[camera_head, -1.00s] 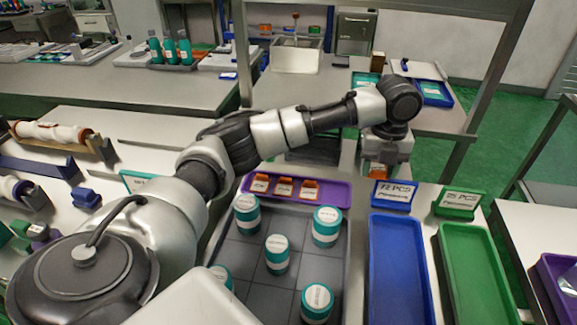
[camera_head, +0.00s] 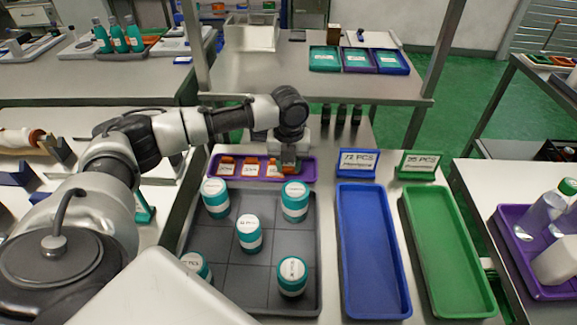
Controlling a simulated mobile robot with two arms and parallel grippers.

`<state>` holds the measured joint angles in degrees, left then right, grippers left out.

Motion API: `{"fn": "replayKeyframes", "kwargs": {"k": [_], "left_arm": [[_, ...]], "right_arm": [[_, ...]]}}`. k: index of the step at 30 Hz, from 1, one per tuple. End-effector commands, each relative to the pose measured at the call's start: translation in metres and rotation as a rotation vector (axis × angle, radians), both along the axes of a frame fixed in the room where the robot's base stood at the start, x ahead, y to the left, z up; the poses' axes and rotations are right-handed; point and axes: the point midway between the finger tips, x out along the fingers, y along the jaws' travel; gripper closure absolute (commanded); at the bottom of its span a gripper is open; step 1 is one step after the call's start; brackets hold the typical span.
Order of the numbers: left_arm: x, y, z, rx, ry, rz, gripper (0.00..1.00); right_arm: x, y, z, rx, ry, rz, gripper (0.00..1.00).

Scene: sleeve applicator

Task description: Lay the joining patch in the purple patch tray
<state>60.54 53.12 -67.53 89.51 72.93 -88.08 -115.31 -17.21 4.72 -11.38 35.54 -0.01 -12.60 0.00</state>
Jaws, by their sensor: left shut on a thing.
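The purple patch tray (camera_head: 309,168) lies behind the grey gridded tray in the head view. Several small orange patches with white labels stand in it, one of them the left patch (camera_head: 226,168), filling its left and middle parts. My left gripper (camera_head: 289,165) points down over the right end of the purple tray. It is shut on the joining patch, which the fingers mostly hide. I cannot tell whether the held patch touches the tray floor. My right gripper is not in view.
The grey tray (camera_head: 222,262) holds several teal-and-white jars. An empty blue tray (camera_head: 373,250) and an empty green tray (camera_head: 445,250) lie to the right, with count signs behind them. Several black posts (camera_head: 341,115) stand behind the purple tray.

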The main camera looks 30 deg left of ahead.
Motion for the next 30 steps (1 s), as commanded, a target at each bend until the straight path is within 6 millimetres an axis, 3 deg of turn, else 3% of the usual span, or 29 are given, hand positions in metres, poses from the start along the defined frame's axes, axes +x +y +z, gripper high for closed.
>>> {"fn": "replayKeyframes", "kwargs": {"k": [3,10,11,18,26,30], "left_arm": [[-0.001,0.001,-0.016,0.003,0.005,0.001,1.00],[-0.003,0.000,-0.021,0.001,0.012,0.000,1.00],[-0.003,-0.001,-0.022,0.001,0.012,0.000,0.63],[-0.003,0.001,-0.022,0.004,0.014,0.003,0.26],[-0.003,0.004,-0.022,0.009,0.015,0.008,0.25],[-0.002,0.004,-0.011,0.009,0.012,0.009,0.25]], "right_arm": [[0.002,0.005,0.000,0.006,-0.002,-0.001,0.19],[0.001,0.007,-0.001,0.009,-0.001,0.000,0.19],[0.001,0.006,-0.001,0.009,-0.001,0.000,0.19],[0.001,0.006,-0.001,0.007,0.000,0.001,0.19],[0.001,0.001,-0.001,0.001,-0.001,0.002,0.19],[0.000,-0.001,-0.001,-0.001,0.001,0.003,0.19]]}}
